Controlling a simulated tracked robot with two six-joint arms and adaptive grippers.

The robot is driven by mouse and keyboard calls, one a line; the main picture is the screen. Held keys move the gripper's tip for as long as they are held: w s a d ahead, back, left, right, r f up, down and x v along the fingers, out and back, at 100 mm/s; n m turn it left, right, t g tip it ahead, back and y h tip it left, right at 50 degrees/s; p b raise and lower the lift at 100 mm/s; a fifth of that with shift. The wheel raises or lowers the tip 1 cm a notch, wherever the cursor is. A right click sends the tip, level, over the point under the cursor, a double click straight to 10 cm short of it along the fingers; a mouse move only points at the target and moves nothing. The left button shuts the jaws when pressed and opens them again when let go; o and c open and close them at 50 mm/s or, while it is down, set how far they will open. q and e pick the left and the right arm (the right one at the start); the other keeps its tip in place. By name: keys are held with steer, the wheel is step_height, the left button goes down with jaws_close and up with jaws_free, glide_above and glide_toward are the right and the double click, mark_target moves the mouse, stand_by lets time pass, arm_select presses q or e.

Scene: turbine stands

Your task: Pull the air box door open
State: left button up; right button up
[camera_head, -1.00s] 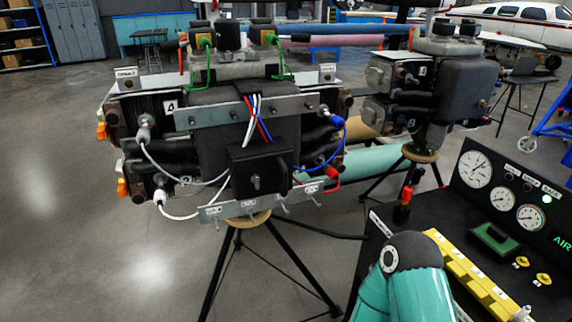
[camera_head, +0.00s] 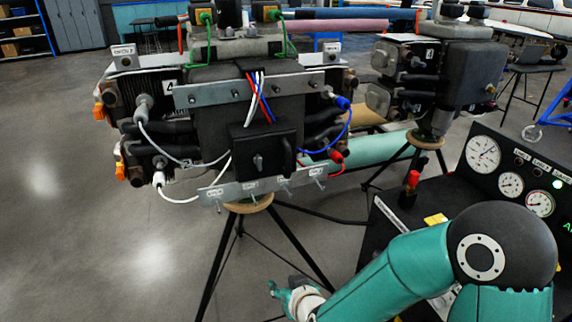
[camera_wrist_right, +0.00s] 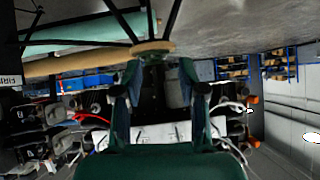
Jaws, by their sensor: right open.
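The air box (camera_head: 275,140) is a black box on the front of the engine in the middle of the head view. Its door faces me, carries a small grey latch knob (camera_head: 258,162) and looks shut. My right gripper (camera_head: 282,292) is low in front of the engine stand, below the air box and apart from it. In the right wrist view its two fingers (camera_wrist_right: 160,95) are spread with nothing between them, and dark engine parts lie beyond. My left gripper is not in view.
The engine (camera_head: 160,90) stands on a black tripod (camera_head: 228,255), with white, blue and red leads around the box. A metal bracket strip (camera_head: 262,186) runs below it. A gauge panel (camera_head: 510,175) stands at right. Open floor lies at left.

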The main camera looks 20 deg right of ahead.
step_height(320, 180, up, 15)
steer(key=w+t+h+b, duration=0.1)
steer(key=w+t+h, duration=0.1)
steer(key=t, duration=0.3)
steer(key=m+t+h+b, duration=0.1)
steer(key=m+t+h, duration=0.1)
glide_toward(289, 158)
arm_select(q)
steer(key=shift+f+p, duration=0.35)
steer(key=shift+p, duration=0.7)
arm_select(e)
steer(key=w, duration=0.3)
steer(key=w+d, duration=0.1)
steer(key=w, duration=0.6)
steer(key=shift+w+d+f, duration=0.1)
steer(key=shift+w+d, duration=0.25)
steer(key=shift+w, duration=0.05)
jaws_close()
